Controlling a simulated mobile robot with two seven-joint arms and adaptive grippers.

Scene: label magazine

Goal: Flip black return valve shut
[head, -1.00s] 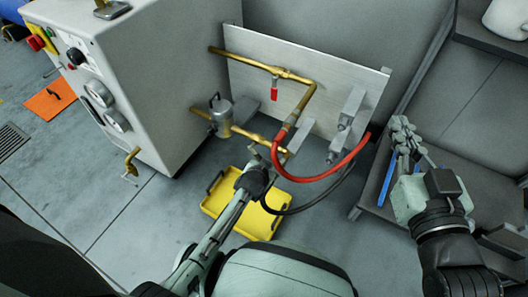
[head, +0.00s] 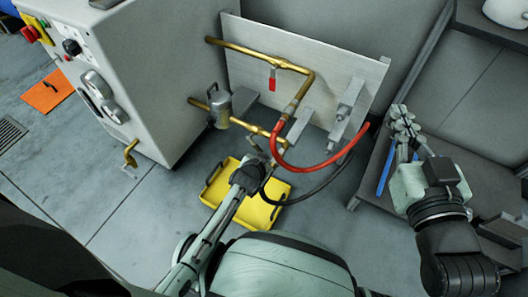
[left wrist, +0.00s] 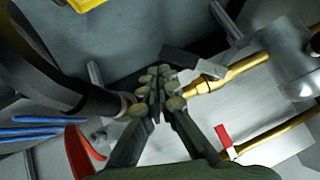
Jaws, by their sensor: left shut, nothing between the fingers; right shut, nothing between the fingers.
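The lower brass pipe (head: 243,123) runs from the metal pot toward the red and black hoses. In the left wrist view, a dark grey lever-like piece (left wrist: 190,62) lies beside this pipe's brass fitting (left wrist: 203,87). It looks like the black valve handle, but I cannot tell its angle surely. In the head view I cannot make it out. My left gripper (head: 262,148) is shut and empty at the pipe's hose end; its fingertips (left wrist: 158,92) appear close to the fitting, contact unclear. My right gripper (head: 402,120) is shut and empty, off to the right.
A red valve handle (head: 272,83) hangs from the upper brass pipe. The red hose (head: 310,168) and black hose (head: 322,184) loop beside my left gripper. A yellow tray (head: 258,213) lies on the floor below. A grey cabinet (head: 150,80) stands left. A shelf is at right.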

